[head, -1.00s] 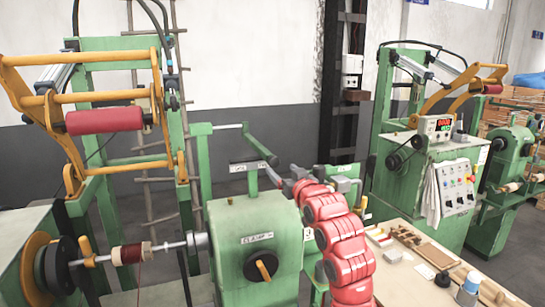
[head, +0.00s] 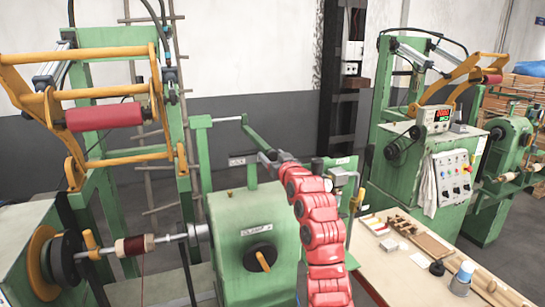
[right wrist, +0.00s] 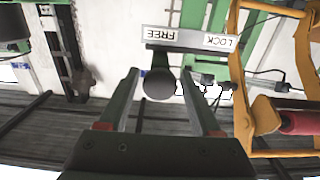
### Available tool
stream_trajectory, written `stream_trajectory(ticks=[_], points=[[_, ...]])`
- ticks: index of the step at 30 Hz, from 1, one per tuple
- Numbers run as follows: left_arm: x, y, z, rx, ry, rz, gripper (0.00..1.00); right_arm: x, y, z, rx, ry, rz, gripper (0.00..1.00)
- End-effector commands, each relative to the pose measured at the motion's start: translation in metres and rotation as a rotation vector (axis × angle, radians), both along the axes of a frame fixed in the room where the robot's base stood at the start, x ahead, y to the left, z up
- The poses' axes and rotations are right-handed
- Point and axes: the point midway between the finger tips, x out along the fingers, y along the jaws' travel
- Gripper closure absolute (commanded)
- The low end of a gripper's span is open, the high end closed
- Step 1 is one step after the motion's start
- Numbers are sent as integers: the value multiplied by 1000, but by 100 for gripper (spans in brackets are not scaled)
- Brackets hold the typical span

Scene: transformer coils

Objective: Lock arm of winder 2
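My right gripper (head: 267,157) is at the end of the red arm, beside the near green winder (head: 240,225). In the right wrist view my right gripper (right wrist: 160,76) is open, with one finger on each side of a dark round knob (right wrist: 159,84). Gaps show between the knob and both fingers. Behind the knob is a label plate (right wrist: 190,39) reading FREE and LOCK, upside down in this view. The plate also shows in the head view (head: 237,161), partly hidden by my gripper. A green bar (head: 258,138) slants just above my gripper. My left gripper is not in view.
A yellow frame with a red roller (head: 104,116) stands at the left. A wound spool (head: 134,245) sits on the near winder's shaft. A wooden table (head: 400,275) with small parts is at the right, before another green winder (head: 410,190).

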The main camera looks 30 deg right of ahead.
Motion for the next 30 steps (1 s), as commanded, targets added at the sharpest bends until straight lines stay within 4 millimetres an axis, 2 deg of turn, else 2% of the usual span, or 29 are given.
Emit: stream_trajectory(ticks=[1,10,30], points=[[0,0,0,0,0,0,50,0,0,0,0,0,0,46],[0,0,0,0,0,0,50,0,0,0,0,0,0,100],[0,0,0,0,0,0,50,0,0,0,0,1,0,100]])
